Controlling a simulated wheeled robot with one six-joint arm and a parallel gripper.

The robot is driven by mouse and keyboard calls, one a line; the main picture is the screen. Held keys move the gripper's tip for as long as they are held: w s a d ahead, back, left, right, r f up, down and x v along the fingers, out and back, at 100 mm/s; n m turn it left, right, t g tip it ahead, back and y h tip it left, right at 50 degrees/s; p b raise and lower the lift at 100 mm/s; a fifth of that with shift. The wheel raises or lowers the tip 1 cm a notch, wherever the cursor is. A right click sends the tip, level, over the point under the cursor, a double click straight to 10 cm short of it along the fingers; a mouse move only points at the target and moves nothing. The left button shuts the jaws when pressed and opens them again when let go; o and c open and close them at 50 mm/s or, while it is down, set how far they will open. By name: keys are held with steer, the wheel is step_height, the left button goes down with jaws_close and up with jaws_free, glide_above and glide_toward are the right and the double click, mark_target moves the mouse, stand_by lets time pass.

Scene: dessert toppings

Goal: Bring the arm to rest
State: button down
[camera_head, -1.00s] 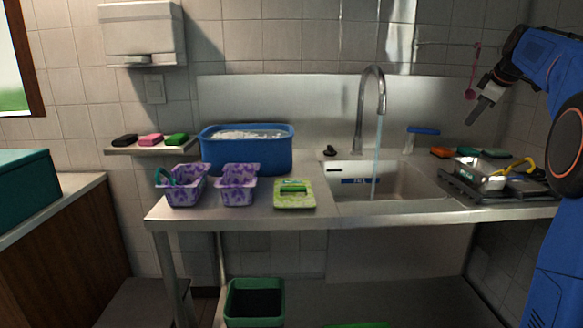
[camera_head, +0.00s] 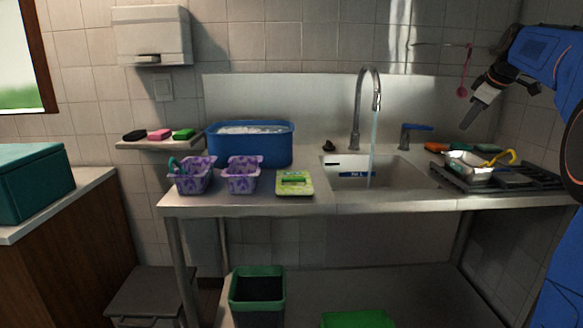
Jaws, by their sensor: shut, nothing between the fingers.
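My arm is blue and comes in at the right edge of the picture. My gripper (camera_head: 467,123) is at its end, pointing down and to the left, above the right part of the steel counter (camera_head: 440,202). It is shut and holds nothing.
A black rack (camera_head: 500,183) with a metal pan (camera_head: 470,168) stands below my gripper. A tap (camera_head: 357,110) runs into the sink (camera_head: 400,182). A blue tub (camera_head: 250,150) and two purple baskets (camera_head: 242,182) stand left. A pink utensil (camera_head: 462,91) hangs close behind my gripper.

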steer(key=s+a+f+m, duration=0.1)
steer(key=s+a+f, duration=0.2)
steer(key=s+a, duration=0.35)
steer(key=s+a+f+m+g, duration=0.1)
steer(key=s+a+f+m, duration=0.1)
steer(key=s+a+f, duration=0.4)
steer(key=s+a+f+m, duration=0.1)
steer(key=s+a, duration=0.4)
steer(key=s, duration=0.3)
steer(key=s+a+f+m, duration=0.2)
steer(key=s+a+f, duration=0.1)
steer(key=s+f, duration=0.8)
steer(key=s+a+f+m+g, duration=0.1)
steer(key=s+a+f+m, duration=0.1)
steer(key=s+f, duration=0.9)
steer(key=shift+s+a, duration=0.9)
steer(key=shift+s, duration=0.3)
